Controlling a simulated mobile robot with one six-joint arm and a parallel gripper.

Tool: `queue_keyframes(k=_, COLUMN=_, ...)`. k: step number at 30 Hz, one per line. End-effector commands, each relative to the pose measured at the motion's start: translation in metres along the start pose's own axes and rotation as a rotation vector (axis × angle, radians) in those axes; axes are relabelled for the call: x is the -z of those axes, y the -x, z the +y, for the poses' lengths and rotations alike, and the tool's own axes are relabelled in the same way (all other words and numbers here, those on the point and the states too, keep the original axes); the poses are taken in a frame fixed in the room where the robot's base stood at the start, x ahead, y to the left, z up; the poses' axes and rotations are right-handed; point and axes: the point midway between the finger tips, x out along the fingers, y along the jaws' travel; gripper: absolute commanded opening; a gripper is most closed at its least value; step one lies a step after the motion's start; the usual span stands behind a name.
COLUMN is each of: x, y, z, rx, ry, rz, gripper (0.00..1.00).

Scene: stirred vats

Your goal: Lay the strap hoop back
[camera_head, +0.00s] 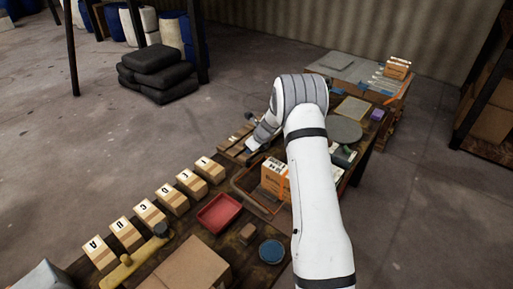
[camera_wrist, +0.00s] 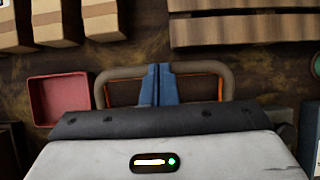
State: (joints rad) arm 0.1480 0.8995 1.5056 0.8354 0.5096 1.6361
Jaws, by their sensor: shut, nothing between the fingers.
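The strap hoop, a brown rounded frame (camera_head: 240,190), lies on the dark wooden bench beside the orange-and-white box (camera_head: 275,178). In the wrist view a brown rounded bar (camera_wrist: 124,73), which looks like the same hoop, runs behind my fingers and shows on both sides of them, with thin orange edges inside it. My gripper (camera_wrist: 160,72) has its two blue fingers pressed together with nothing between them. In the head view my gripper (camera_head: 252,148) is near the wooden slats, beyond the hoop. Whether the fingertips touch the bar cannot be told.
Lettered cartons (camera_head: 149,212) stand in a row along the left bench edge. A red tray (camera_head: 219,213), a small brown block (camera_head: 247,234) and a blue dish (camera_head: 271,251) stand near the hoop. The wooden slatted pallet (camera_head: 232,153) lies beyond it. Bare bench shows between them.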

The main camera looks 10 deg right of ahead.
Motion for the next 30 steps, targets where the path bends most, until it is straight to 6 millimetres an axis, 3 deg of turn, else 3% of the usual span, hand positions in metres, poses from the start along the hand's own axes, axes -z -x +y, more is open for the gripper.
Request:
queue_keyframes(k=6, x=-0.001, y=-0.032, z=0.000, rx=0.001, ry=0.000, rz=0.001, gripper=0.00)
queue_keyframes(k=12, x=-0.002, y=-0.047, z=0.000, rx=0.001, ry=0.000, rz=0.001, gripper=0.00)
queue_keyframes(k=30, x=-0.002, y=-0.052, z=0.000, rx=0.001, ry=0.000, rz=0.000, gripper=0.00)
